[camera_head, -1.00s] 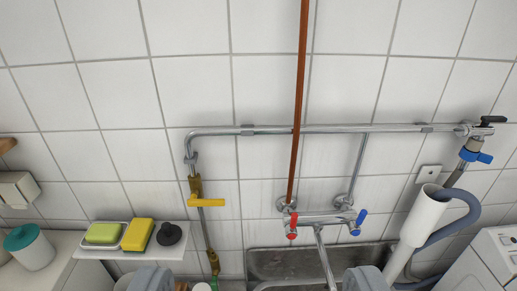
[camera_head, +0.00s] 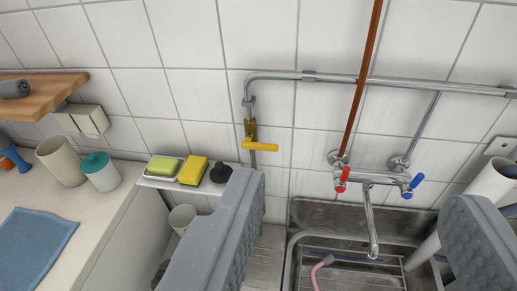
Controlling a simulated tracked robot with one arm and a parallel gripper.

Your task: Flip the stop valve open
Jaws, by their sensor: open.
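The stop valve is a brass body (camera_head: 251,129) on a vertical pipe at the left end of the chrome wall pipe. Its yellow lever (camera_head: 260,146) points sideways to the right, across the pipe. My gripper (camera_head: 345,225) is open and empty, with one grey ribbed finger at the lower middle and the other at the lower right. The left finger hides part of the pipe below the valve.
A mixer tap (camera_head: 373,180) with red and blue handles hangs over a steel sink (camera_head: 310,215). A copper-coloured pipe (camera_head: 366,70) crosses in front of the chrome pipe. A small shelf (camera_head: 180,184) with sponges and a black plug is left of the valve. A counter (camera_head: 100,205) lies further left.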

